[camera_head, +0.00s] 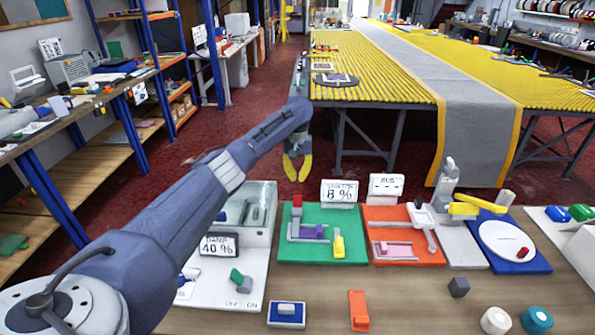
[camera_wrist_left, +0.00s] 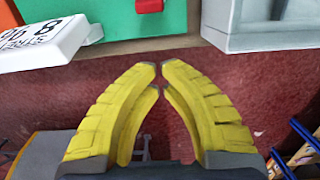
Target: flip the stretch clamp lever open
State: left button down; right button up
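A green station board (camera_head: 310,259) lies on the near bench, with a small "8 %" sign (camera_head: 340,193) behind it. On the board are a grey fixture with a purple bar (camera_head: 313,231), a red upright piece (camera_head: 297,201) and a yellow upright lever-like piece (camera_head: 338,246). I cannot tell for sure which is the stretch clamp lever. My left gripper (camera_head: 298,180) hangs empty beyond the board's far edge, its yellow fingertips nearly together. The left wrist view shows the fingers (camera_wrist_left: 159,66) over red floor, with the green board (camera_wrist_left: 115,15) at the top edge. My right gripper is not seen.
The "40 %" unit (camera_head: 258,252) stands left of the green board. An orange board (camera_head: 412,252) lies to its right, then a grey stand (camera_head: 447,172) with yellow parts and a blue board (camera_head: 533,262) with a white disc. Loose blocks lie in front.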

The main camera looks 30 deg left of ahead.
aim_at(297, 203)
pick_arm(q)
jog(key=f, duration=0.6)
jog(key=shift+s+d, duration=0.2)
jog(key=shift+s, duration=0.1)
jog(key=shift+s+r, duration=0.15)
jog(key=shift+r, duration=0.15)
jog(key=shift+s+d+r, duration=0.35)
jog(key=shift+s+d, duration=0.1)
jog(key=shift+s, duration=0.25)
jog(key=shift+s+d+r, duration=0.35)
jog(key=shift+s+d, duration=0.05)
jog(key=shift+s, duration=0.25)
jog(key=shift+d, duration=0.1)
